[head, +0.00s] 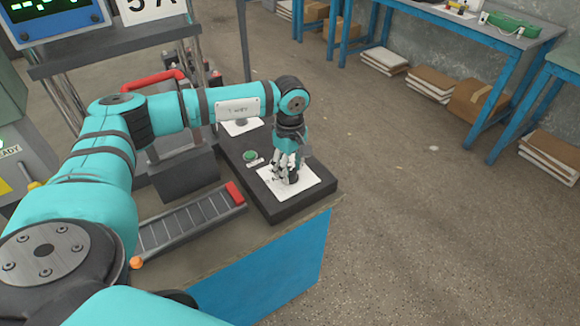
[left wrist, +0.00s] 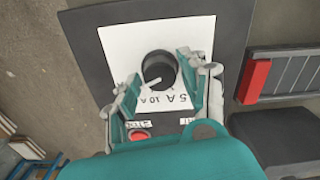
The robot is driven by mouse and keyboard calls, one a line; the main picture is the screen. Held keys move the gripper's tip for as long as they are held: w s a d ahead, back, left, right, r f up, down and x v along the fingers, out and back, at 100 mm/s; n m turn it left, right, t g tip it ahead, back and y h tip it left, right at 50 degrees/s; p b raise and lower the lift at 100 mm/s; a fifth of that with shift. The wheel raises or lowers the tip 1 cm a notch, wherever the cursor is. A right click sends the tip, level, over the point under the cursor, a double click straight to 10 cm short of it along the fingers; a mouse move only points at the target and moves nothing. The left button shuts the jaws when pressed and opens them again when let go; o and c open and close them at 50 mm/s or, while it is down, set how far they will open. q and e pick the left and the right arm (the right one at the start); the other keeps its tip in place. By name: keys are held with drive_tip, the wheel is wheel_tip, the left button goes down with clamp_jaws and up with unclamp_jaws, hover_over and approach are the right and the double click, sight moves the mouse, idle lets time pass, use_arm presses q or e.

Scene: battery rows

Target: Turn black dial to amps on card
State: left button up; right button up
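The black dial (left wrist: 158,68) stands on a white scale plate (left wrist: 118,45) marked "5 A" and "10 A" in the left wrist view. Its pale pointer line slants toward the lower left, near the 5 A and 10 A marks. My left gripper (left wrist: 160,76) is open, with one finger on each side of the dial; I cannot tell whether they touch it. In the head view the left gripper (head: 286,168) points down over the plate (head: 310,178) and hides most of the dial. The card (head: 155,8) at the top is cut off and reads "5 A". My right gripper is not in view.
The dark panel (head: 322,190) also carries a green button (head: 250,155). A red button (left wrist: 140,134) shows in the left wrist view. A ribbed grey strip with a red end block (head: 235,193) lies beside the panel. Blue-legged tables stand across open floor.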

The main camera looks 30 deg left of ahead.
use_arm(q)
drive_tip(key=c, duration=0.7)
drive_tip(key=shift+c, duration=0.2)
drive_tip(key=shift+n, duration=0.4)
drive_tip(key=n, duration=0.3)
drive_tip(key=shift+n+b, duration=0.3)
drive_tip(key=shift+n, duration=0.1)
drive_tip(key=n, duration=0.4)
drive_tip(key=shift+n, duration=0.3)
drive_tip(key=n, duration=0.4)
drive_tip(key=shift+r+n, duration=0.1)
drive_tip(key=shift+n, duration=2.1)
